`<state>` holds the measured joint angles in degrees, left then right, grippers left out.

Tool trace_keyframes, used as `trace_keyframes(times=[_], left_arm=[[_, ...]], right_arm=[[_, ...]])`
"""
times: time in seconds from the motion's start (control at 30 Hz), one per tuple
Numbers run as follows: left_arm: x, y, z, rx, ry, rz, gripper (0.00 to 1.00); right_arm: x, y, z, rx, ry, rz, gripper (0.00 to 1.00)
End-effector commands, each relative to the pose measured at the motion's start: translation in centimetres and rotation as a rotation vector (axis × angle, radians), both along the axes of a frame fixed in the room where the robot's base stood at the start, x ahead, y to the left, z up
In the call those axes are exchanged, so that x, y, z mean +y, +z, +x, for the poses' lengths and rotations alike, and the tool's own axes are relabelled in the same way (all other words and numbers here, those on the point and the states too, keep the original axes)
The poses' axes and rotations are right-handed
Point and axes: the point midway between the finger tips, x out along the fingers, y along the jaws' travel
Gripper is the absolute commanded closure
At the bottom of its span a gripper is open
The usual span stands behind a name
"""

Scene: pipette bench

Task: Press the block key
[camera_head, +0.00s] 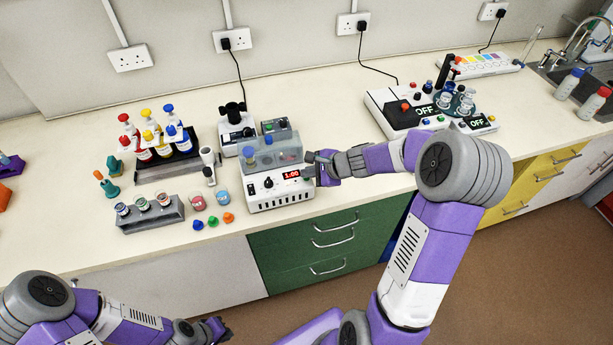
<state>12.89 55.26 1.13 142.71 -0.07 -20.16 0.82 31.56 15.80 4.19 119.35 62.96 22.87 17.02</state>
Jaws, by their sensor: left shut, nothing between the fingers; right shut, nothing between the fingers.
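A white block device (281,198) stands near the bench's front edge, with a grey block and a clear cover on top. Its front has a dark knob and a lit red display (291,174) reading 1:00. My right gripper (312,168) is shut and empty, with its fingertips at the right end of this front panel, beside the display. The fingers cover that part of the panel, so I cannot make out a key there or tell whether they touch it. My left gripper (219,328) is shut and empty, low in front of the bench.
A rack of red, yellow and blue bottles (163,140) and a grey vial rack (150,213) stand to the left. Small coloured caps (213,221) and cups lie near the front edge. A white instrument (382,104) reading OFF stands behind my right arm.

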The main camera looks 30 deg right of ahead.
Motion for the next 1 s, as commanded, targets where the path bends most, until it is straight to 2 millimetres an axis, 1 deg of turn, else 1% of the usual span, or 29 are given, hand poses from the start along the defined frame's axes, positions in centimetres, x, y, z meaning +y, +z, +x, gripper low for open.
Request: trace_keyframes(times=[0.03, 0.2, 0.47, 0.57, 0.67, 1.0], left_arm=[[0.0, 0.4, 0.0, 0.0, 0.0, 0.0, 1.0], [0.0, 0.9, 0.0, 0.0, 0.0, 0.0, 1.0], [0.0, 0.8, 0.0, 0.0, 0.0, 0.0, 1.0], [0.0, 1.1, 0.0, 0.0, 0.0, 0.0, 1.0], [0.0, 1.8, 0.0, 0.0, 0.0, 0.0, 1.0], [0.0, 4.8, 0.0, 0.0, 0.0, 0.0, 1.0]], right_arm=[[0.0, 0.5, 0.0, -0.001, 0.0, -0.001, 1.0], [0.0, 1.2, 0.0, -0.001, -0.001, 0.0, 1.0], [0.0, 1.1, 0.0, -0.001, -0.001, 0.0, 1.0], [0.0, 1.4, 0.0, -0.001, -0.001, 0.0, 1.0], [0.0, 2.2, 0.0, -0.001, 0.0, 0.001, 1.0], [0.0, 5.7, 0.0, 0.0, 0.001, 0.001, 1.0]])
